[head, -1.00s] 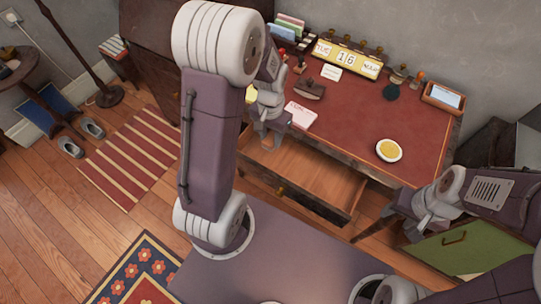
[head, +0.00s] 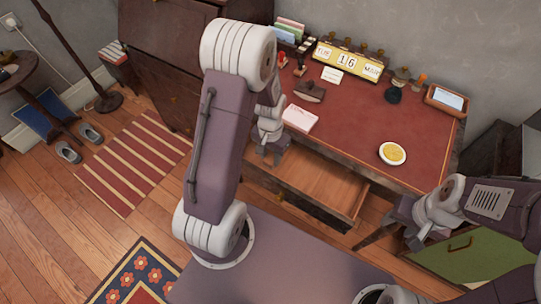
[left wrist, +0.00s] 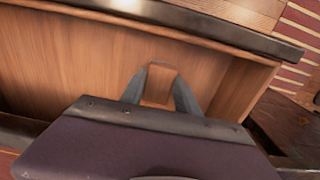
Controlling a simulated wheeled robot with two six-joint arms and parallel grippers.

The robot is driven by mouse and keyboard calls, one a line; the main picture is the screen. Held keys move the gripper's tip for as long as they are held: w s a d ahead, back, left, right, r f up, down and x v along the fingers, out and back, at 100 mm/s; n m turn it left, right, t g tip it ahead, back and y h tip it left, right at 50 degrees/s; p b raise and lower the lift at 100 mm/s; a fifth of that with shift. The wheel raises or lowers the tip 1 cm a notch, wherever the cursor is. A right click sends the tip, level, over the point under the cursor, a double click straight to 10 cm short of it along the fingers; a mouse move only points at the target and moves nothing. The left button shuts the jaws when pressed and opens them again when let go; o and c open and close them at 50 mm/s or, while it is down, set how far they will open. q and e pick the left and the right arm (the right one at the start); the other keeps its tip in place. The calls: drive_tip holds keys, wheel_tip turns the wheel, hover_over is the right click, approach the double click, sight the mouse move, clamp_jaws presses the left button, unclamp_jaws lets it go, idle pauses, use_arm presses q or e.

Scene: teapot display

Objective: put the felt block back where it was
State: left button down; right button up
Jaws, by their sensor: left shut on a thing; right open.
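My left gripper (head: 270,157) is at the left end of the open desk drawer (head: 320,178), low near its rim. In the left wrist view its grey fingers (left wrist: 160,92) are shut on a small brown block (left wrist: 159,84), seemingly the felt block. Wooden drawer boards show behind it. In the head view the block is hidden by the gripper and arm, and I cannot tell whether it touches the drawer floor. My right gripper (head: 412,238) is open and empty, low at the right, in front of the desk.
A green panel (head: 465,253) is at the lower right. The drawer's right part looks empty.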

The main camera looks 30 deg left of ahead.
sight(271, 158)
use_arm(q)
drive_tip(key=c, duration=0.9)
unclamp_jaws()
wheel_tip(271, 158, up, 12)
drive_tip(key=p, duration=0.4)
drive_tip(key=shift+n+t, duration=0.6)
drive_tip(key=s+d, duration=0.1)
drive_tip(key=s, duration=0.1)
drive_tip(key=s+d, duration=0.2)
drive_tip(key=s, duration=0.1)
drive_tip(key=s+d+r, duration=0.1)
drive_tip(key=s+d, duration=0.1)
drive_tip(key=s, duration=0.1)
drive_tip(key=shift+w+a, duration=0.1)
drive_tip(key=shift+w, duration=0.1)
wheel_tip(271, 158, up, 11)
drive_tip(key=p, duration=1)
drive_tip(key=shift+f, duration=0.2)
